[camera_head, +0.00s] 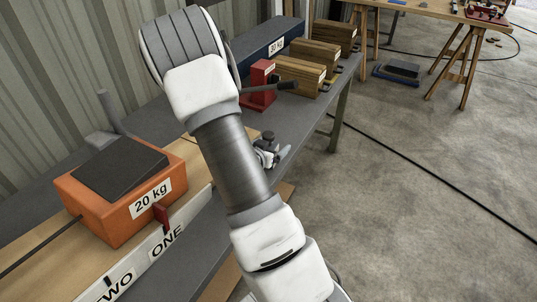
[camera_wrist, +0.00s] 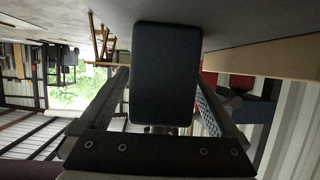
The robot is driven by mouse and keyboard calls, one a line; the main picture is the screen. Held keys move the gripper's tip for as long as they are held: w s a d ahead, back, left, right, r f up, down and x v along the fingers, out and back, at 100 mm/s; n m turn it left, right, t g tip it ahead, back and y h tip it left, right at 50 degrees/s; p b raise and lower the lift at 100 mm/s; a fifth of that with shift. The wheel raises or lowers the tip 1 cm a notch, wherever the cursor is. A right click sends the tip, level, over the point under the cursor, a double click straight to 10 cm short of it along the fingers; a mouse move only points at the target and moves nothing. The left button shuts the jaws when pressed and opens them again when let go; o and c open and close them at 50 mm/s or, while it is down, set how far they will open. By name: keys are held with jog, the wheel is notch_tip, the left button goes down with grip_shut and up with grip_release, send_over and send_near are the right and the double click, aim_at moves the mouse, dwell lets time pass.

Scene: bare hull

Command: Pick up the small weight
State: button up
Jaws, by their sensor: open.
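In the wrist view, which is upside down, a dark block with rounded corners (camera_wrist: 165,75) fills the middle. It looks like the small weight, but I see no label on it. My gripper (camera_wrist: 165,85) is open, with one perforated finger on each side of the block. I cannot tell whether the fingers touch it. In the head view my arm crosses the middle and hides most of the gripper area. A small grey and white piece of hardware (camera_head: 268,152) shows just right of the arm. The block is not clearly visible there.
An orange 20 kg weight (camera_head: 125,215) with a dark slab on top sits on the wooden beam at left. The floor at right is mostly clear.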

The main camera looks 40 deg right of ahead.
grip_shut()
dwell(0.5)
